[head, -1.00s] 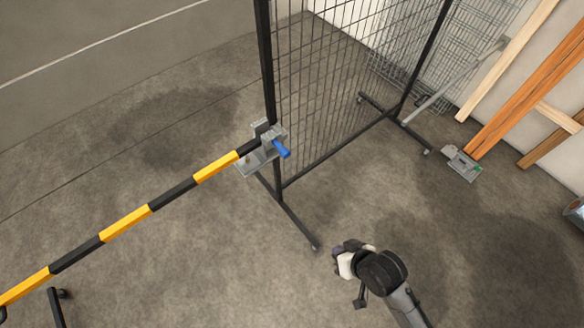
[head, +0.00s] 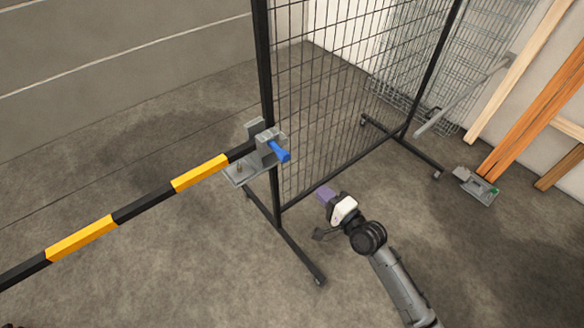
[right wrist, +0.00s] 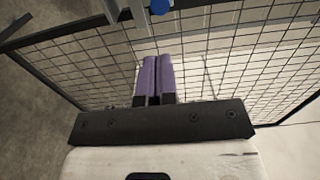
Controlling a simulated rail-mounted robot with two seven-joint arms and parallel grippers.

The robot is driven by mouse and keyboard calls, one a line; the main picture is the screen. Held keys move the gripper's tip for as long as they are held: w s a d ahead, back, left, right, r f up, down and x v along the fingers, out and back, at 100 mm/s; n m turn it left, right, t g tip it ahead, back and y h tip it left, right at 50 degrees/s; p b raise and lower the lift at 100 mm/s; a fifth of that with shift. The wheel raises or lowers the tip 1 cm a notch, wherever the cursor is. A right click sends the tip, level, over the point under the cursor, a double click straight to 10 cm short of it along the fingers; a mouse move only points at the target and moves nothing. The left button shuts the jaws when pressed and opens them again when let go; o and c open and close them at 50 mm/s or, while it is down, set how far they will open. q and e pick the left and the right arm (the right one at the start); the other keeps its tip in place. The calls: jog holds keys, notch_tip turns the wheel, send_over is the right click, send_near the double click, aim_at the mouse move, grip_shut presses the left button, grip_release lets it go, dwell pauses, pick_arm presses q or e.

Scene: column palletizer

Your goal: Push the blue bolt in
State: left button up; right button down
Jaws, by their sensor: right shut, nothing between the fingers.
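The blue bolt (head: 279,152) sticks out toward the right from a grey latch bracket (head: 262,158) on the black fence post. Its round blue end (right wrist: 160,6) shows at the top edge of the right wrist view. My right gripper (head: 324,193) is below and to the right of the bolt, apart from it. Its two purple fingers (right wrist: 157,77) are shut together with nothing between them, and they point toward the mesh fence. A yellow and black barrier bar (head: 140,203) reaches the bracket from the left. My left gripper is not in view.
A mesh fence panel (head: 340,90) on black feet stands behind the bolt. Grey hardware (head: 476,186) lies on the floor at the right, near wooden planks (head: 535,85) leaning on the wall. The floor (head: 180,270) at the lower left is clear.

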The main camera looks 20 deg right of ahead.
aim_at(288, 159)
jog(key=shift+w, duration=0.1)
